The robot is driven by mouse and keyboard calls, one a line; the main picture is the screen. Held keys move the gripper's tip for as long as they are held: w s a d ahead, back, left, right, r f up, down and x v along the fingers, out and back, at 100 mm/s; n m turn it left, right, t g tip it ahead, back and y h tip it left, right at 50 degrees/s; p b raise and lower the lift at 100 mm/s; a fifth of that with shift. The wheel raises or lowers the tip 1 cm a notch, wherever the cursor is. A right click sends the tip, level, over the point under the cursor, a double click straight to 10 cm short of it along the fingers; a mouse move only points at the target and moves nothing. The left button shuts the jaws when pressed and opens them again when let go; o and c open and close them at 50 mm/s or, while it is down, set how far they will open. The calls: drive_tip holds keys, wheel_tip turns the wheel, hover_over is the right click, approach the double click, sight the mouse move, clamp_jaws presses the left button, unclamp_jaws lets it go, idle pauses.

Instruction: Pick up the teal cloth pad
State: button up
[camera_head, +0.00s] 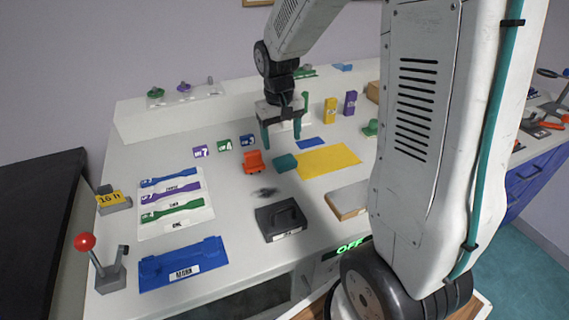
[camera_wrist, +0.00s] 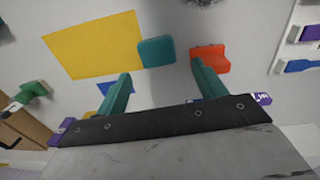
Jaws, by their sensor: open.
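The teal cloth pad (camera_head: 285,162) lies on the white bench top, at the left edge of a yellow sheet, with an orange block close to its left. In the wrist view the teal pad (camera_wrist: 156,51) shows ahead of the fingers, sideways between them and beyond their tips. My gripper (camera_head: 283,136) is open and empty, with teal fingers pointing down above the bench behind the pad. In the wrist view my gripper (camera_wrist: 160,72) has its two fingers wide apart with nothing between them.
The orange block (camera_head: 254,162) and yellow sheet (camera_head: 328,160) flank the pad. A small blue patch (camera_head: 311,143) lies behind. Yellow (camera_head: 330,110) and purple (camera_head: 350,103) boxes stand at the back. A dark grey handled block (camera_head: 281,219) sits in front.

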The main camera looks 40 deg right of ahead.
sight(285, 160)
drive_tip(key=shift+w+d+f, duration=0.15)
drive_tip(key=shift+w+f, duration=0.05)
drive_tip(key=shift+f, duration=0.2)
drive_tip(key=shift+w+d+f, duration=0.1)
drive_tip(key=shift+w+f, duration=0.05)
drive_tip(key=shift+f, duration=0.25)
drive_tip(key=f, duration=0.7)
drive_tip(key=shift+s+d, duration=0.2)
drive_tip(key=shift+d, duration=0.1)
drive_tip(key=shift+c, duration=0.3)
drive_tip(key=c, duration=0.7)
